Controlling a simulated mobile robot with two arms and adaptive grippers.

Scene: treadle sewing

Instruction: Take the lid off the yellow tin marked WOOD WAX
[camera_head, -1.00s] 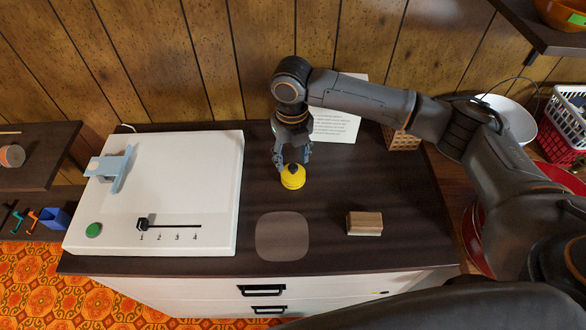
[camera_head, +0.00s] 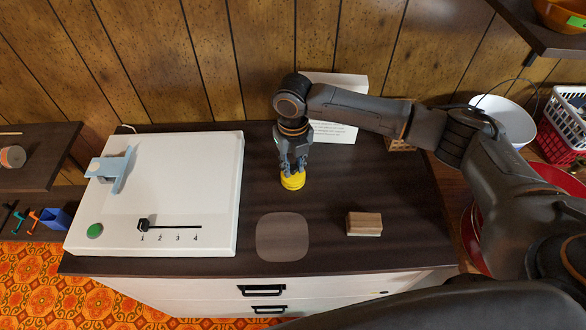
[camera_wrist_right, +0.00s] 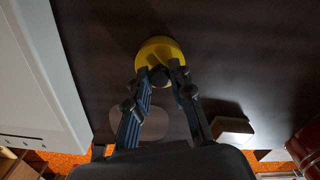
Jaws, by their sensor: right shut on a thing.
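The yellow tin (camera_head: 292,183) stands on the dark worktop behind the pale rounded square. No marking on it can be read. In the right wrist view, the tin (camera_wrist_right: 158,49) has a dark knob on top. My right gripper (camera_head: 292,169) is over the tin, pointing down, its fingers closed on the knob of the lid. The fingertips (camera_wrist_right: 161,78) sit on either side of the knob in the wrist view. The lid shows no visible gap from the tin, and the fingers hide part of its top. My left gripper is not in view.
A white machine (camera_head: 160,195) with a slider and green button lies left of the tin. A wooden block (camera_head: 364,224) is at the right front. A white card (camera_head: 335,131) stands behind my arm. The pale rounded square (camera_head: 282,237) is bare.

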